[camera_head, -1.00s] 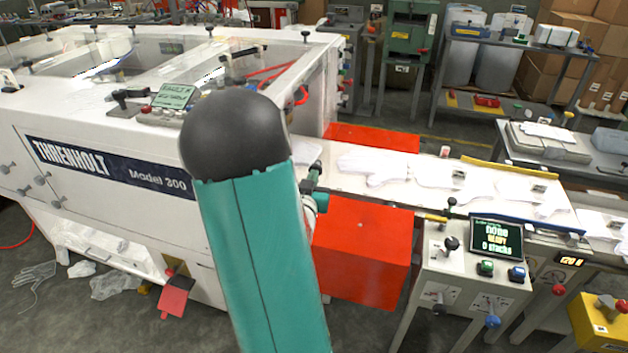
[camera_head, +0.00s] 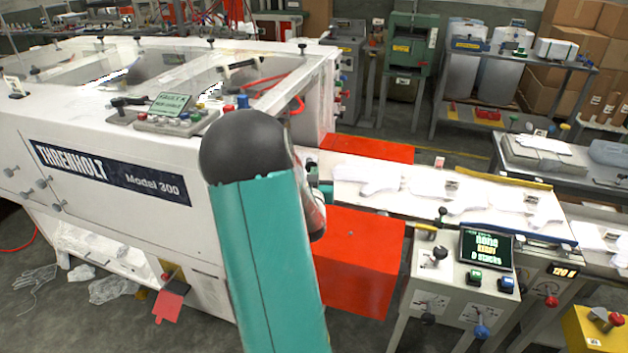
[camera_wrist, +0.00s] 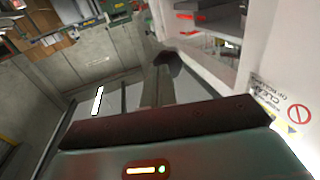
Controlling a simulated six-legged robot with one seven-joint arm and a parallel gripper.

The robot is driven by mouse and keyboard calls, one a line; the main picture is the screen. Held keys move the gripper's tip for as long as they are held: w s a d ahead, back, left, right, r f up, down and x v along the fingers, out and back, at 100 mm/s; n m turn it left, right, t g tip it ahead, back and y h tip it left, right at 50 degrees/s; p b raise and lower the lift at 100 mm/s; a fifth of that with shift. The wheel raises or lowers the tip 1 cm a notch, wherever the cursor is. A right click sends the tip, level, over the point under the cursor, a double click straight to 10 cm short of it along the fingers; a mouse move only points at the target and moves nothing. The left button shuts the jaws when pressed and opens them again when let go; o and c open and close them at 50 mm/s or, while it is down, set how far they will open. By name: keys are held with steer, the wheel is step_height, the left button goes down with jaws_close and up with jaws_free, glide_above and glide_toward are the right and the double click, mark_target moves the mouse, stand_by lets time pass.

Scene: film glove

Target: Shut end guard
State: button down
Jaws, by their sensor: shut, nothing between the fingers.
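The white Threnholt machine (camera_head: 110,200) fills the left of the head view. Its right end has an upright white end frame (camera_head: 328,95), with an opening where the belt meets it. I cannot tell which part there is the end guard or how far open it stands; my arm covers much of that end. In the wrist view, a white panel (camera_wrist: 285,60) with a warning label is at the right. My gripper (camera_wrist: 168,62) shows in the wrist view as a grey bar, shut and empty, left of that panel and apparently apart from it. My arm hides it in the head view.
A belt (camera_head: 420,190) with several white gloves runs right from the machine. Red boxes (camera_head: 355,260) flank it. A control stand (camera_head: 450,290) with a screen is at the front right. A green lit fault display (camera_head: 172,104) sits on the machine top.

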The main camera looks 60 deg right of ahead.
mark_target(316, 159)
steer(key=d+n+t+y, duration=0.1)
steer(key=d+t, duration=0.1)
steer(key=w+d+n+t+y, duration=0.1)
steer(key=d+n+t+y, duration=0.1)
steer(key=w+d+n+t+y, duration=0.1)
steer(key=d+n+t, duration=0.1)
steer(key=shift+d+y, duration=0.3)
steer(key=shift+y, duration=0.1)
steer(key=w+d+n+t+y, duration=0.1)
steer(key=w+d+n+y, duration=0.1)
steer(key=y, duration=0.1)
steer(key=w+d+n+t+y, duration=0.2)
steer(key=w, duration=0.1)
steer(key=shift+d+t+y, duration=0.1)
steer(key=shift+t+y, duration=0.2)
steer(key=shift+y, duration=0.1)
steer(key=shift+x, duration=1.2)
steer(key=shift+w+d+r, duration=0.1)
steer(key=shift+w, duration=0.1)
steer(key=shift+s, duration=0.1)
